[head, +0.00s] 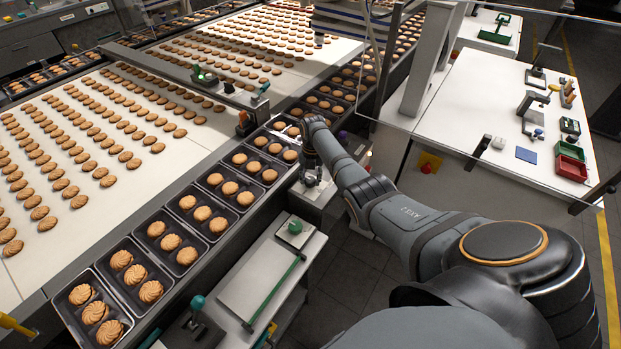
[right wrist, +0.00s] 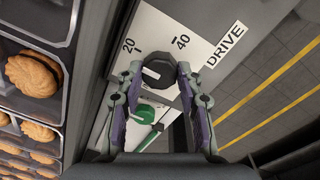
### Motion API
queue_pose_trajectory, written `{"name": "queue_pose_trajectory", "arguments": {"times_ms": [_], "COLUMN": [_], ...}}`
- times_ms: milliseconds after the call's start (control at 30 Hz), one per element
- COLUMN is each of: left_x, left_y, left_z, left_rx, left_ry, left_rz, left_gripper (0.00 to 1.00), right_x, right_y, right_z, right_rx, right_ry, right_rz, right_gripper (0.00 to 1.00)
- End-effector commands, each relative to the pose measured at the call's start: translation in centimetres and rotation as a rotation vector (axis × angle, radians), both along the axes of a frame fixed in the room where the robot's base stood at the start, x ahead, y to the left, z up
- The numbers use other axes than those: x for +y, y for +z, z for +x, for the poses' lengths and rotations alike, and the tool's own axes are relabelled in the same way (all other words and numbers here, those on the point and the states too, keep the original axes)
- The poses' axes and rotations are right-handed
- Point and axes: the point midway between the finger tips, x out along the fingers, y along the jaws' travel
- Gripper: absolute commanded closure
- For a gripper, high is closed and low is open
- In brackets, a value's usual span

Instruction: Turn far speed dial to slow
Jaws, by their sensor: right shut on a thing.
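My left gripper is not in view.
A row of dark biscuit trays (head: 186,228) runs close to the left of my right gripper. A small stand with a green knob (head: 295,227) is just in front. A white table (head: 480,110) stands at the right, with open floor before it.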

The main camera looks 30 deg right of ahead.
Motion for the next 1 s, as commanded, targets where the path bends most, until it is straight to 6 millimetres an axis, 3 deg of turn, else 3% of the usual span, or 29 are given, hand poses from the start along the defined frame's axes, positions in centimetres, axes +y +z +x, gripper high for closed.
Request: {"name": "queue_pose_trajectory", "arguments": {"times_ms": [200,233,400,767,1000], "left_x": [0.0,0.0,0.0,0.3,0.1], "left_y": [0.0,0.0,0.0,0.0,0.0], "left_z": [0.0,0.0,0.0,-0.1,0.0], "left_rx": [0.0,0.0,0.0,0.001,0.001], "left_ry": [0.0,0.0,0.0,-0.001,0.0], "left_rz": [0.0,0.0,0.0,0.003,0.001], "left_gripper": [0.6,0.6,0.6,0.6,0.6], "right_x": [0.0,0.0,0.0,-0.1,-0.3], "right_y": [0.0,0.0,0.0,0.7,5.9], "right_z": [0.0,0.0,0.0,0.1,0.0], "right_rx": [0.001,0.001,0.0,-0.002,-0.004], "right_ry": [0.001,0.001,0.0,-0.001,0.0], "right_rz": [0.001,0.001,0.0,0.0,-0.002], "right_gripper": [0.95,0.62,0.4,0.4,0.4]}}
